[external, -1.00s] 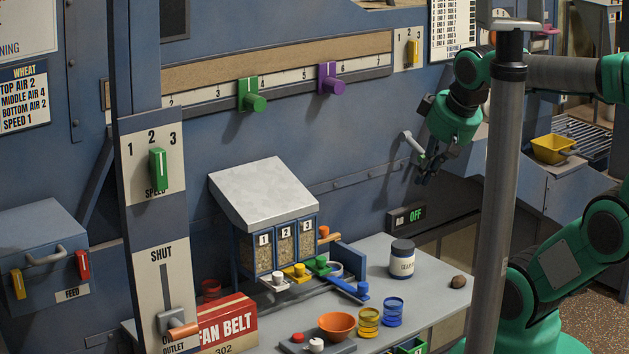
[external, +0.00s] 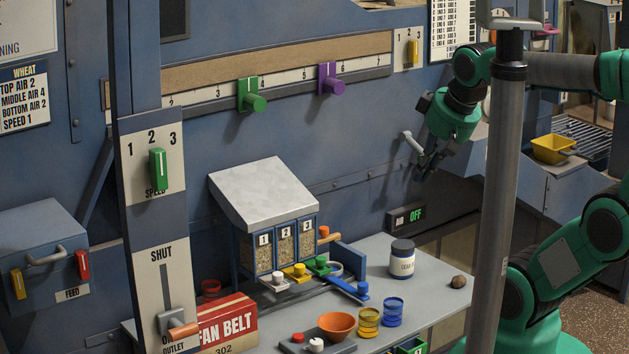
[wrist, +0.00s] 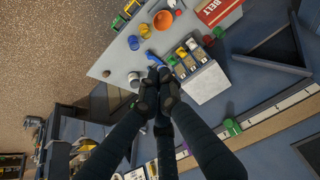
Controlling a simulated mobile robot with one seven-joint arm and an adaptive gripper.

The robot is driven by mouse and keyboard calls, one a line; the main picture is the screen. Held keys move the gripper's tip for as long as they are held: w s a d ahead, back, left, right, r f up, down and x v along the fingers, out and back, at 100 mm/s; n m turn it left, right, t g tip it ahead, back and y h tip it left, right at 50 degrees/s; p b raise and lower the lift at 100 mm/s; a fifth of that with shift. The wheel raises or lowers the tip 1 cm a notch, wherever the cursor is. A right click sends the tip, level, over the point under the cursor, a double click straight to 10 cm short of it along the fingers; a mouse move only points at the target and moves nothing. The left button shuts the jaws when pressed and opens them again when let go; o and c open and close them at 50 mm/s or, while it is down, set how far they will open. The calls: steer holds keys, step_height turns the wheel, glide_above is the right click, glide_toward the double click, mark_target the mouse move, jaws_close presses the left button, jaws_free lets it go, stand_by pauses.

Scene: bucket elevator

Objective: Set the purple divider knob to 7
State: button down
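The purple divider knob (external: 331,80) sits on the long numbered scale (external: 290,78) on the blue machine wall, between the 5 and the 6. A green divider knob (external: 251,97) is on the same scale to its left, between 3 and 5. My gripper (external: 426,169) is right of and lower than the purple knob, clear of it and pointing down. In the wrist view its fingers (wrist: 157,78) are together with nothing seen between them.
A light handle (external: 413,142) on the wall is close beside my gripper. A grey post (external: 499,190) stands in front of my arm. The bench (external: 440,262) below carries a sample box (external: 265,195), a jar (external: 402,260) and cups.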

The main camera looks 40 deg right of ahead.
mark_target(328, 83)
steer(key=w+d+r+h+p, duration=0.1)
steer(key=w+d+r+p, duration=0.1)
steer(key=w+r, duration=0.5)
steer(key=w+d+r+h+p, duration=0.1)
steer(key=w+d+r+p, duration=0.2)
steer(key=w, duration=0.9)
steer(key=w+d+r+h+p, duration=0.1)
steer(key=w+d+r+p, duration=0.1)
steer(key=w+r, duration=0.5)
steer(key=w+d+f+p, duration=0.1)
steer(key=w+d+p, duration=0.1)
steer(key=w, duration=0.8)
steer(key=w+d+f+g+h+p, duration=0.1)
steer(key=w+d+f+p, duration=0.1)
steer(key=w, duration=0.9)
steer(key=w+d+f+m+h+p, duration=0.1)
steer(key=w+d, duration=0.3)
steer(key=w, duration=0.7)
steer(key=shift+w+f+p, duration=0.15)
steer(key=shift+f+p, duration=0.6)
steer(key=shift+p, duration=0.1)
steer(key=shift+f, duration=0.1)
